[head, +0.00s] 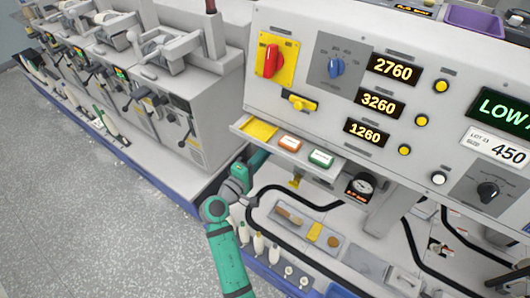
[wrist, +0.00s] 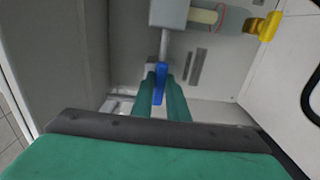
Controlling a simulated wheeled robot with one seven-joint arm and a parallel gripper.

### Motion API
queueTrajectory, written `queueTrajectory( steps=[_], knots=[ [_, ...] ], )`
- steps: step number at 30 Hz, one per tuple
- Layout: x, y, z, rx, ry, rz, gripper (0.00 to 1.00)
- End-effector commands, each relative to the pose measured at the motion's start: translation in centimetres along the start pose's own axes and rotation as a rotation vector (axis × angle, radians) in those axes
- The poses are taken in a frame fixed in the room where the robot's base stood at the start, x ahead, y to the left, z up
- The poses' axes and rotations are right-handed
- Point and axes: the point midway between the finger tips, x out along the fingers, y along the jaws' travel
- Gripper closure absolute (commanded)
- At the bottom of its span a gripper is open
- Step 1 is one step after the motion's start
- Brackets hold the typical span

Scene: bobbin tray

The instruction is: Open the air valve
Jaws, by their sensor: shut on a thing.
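A blue valve lever (wrist: 160,84) shows in the middle of the wrist view, at the lower end of a thin grey pipe (wrist: 164,45). It points along the pipe's line with a slight tilt. My gripper (wrist: 161,92) has its two green fingers on either side of the lever and is shut on it. The pipe comes down from a grey block (wrist: 169,13). In the head view my gripper (head: 255,164) reaches in under the panel's shelf at the lower left of the machine. The lever and fingertips are hidden there.
A yellow fitting (wrist: 266,26) sits to the right of the grey block, and grey walls stand close around.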

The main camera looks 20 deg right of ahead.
Motion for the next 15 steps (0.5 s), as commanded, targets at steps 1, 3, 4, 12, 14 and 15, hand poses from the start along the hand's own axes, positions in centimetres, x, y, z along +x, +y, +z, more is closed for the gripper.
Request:
queueTrajectory(
  steps=[1, 3, 4, 12, 14, 15],
  knots=[
    [-0.06, -0.16, 0.07, -0.001, -0.001, -0.003, 1.00],
    [-0.06, -0.17, 0.07, -0.001, -0.001, -0.003, 1.00],
    [-0.06, -0.17, 0.07, -0.002, -0.001, -0.003, 1.00],
    [-0.03, -0.09, 0.02, -0.001, 0.000, -0.002, 0.67],
    [-0.03, -0.07, 0.02, -0.001, 0.000, -0.001, 0.67],
    [-0.06, -0.07, 0.01, -0.001, 0.000, -0.001, 0.67]
  ],
)
